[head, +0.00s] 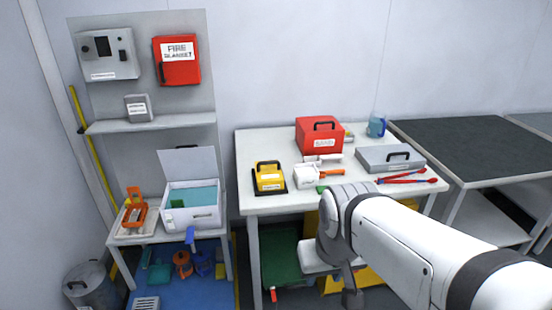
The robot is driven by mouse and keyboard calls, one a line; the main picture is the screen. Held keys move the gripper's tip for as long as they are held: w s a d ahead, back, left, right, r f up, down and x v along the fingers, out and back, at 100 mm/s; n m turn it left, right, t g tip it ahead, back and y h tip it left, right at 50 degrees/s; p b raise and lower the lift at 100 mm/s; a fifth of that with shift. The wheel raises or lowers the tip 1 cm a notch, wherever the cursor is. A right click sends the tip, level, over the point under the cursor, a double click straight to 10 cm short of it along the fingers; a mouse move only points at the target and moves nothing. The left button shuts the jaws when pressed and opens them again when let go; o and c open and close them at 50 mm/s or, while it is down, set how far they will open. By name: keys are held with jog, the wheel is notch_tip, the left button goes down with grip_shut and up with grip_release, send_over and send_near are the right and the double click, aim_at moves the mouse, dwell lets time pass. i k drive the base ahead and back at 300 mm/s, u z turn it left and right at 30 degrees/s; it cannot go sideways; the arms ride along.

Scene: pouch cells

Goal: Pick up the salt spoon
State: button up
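I cannot single out the salt spoon with certainty. A small orange-handled tool (331,172) lies at the right of a white box (306,177) on the white table (263,146); its far end is hidden. A small green item (322,188) lies just in front of that box, partly hidden by my arm. My arm reaches in from the lower right, its wrist in front of the table's front edge. My gripper (351,298) appears to hang below the wrist, low in the picture, apart from the tabletop things. Its fingers are too unclear to tell their opening.
A red box (319,136), yellow box (269,178), grey lidded case (390,158), red tongs (406,177) and blue jug (377,127) stand on the table. A white cooler (192,215) with raised lid is at left. A dark-topped bench (480,150) is at right.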

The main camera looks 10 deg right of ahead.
aim_at(323, 174)
jog(key=z, duration=0.5)
jog(key=i, duration=1.55)
jog(key=u, duration=0.45)
